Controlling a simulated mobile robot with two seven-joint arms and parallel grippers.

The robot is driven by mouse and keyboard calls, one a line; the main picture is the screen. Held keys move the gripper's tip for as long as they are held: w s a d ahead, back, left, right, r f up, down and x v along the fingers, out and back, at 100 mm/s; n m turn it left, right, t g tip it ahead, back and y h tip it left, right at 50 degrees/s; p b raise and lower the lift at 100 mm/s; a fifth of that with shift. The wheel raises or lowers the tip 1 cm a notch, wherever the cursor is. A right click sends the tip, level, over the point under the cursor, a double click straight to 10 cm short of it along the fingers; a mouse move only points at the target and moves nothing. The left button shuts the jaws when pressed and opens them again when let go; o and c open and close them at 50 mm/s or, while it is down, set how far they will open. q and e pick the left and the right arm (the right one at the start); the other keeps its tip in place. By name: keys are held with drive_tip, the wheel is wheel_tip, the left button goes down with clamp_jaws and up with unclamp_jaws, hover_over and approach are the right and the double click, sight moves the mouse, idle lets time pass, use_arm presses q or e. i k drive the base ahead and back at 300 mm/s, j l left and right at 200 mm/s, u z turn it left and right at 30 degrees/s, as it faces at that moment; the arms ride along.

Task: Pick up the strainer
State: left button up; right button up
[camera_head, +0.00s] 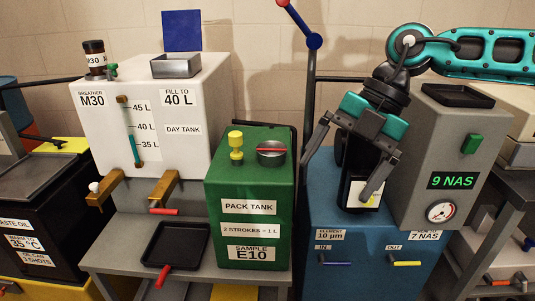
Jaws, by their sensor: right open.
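A round grey metal cup with a red bar across it (271,152) sits on top of the green pack tank (222,180); it looks like the strainer, but its mesh is too small to make out. My right gripper (338,180) comes in from the upper right, fingers pointing down and to the left. It is open, to the right of the cup and apart from it. A dark cylinder with a pale label (362,193) shows between and behind its fingers; I cannot tell whether they touch it. My left gripper is not in view.
A yellow breather cap (236,146) stands beside the cup. The white day tank (205,105) carries an open metal box (176,66) and a brown bottle (95,56). A thin pole (311,85) rises behind. A grey unit (410,170) stands right of my gripper.

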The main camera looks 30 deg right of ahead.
sight(270, 154)
drive_tip(key=i, duration=0.9)
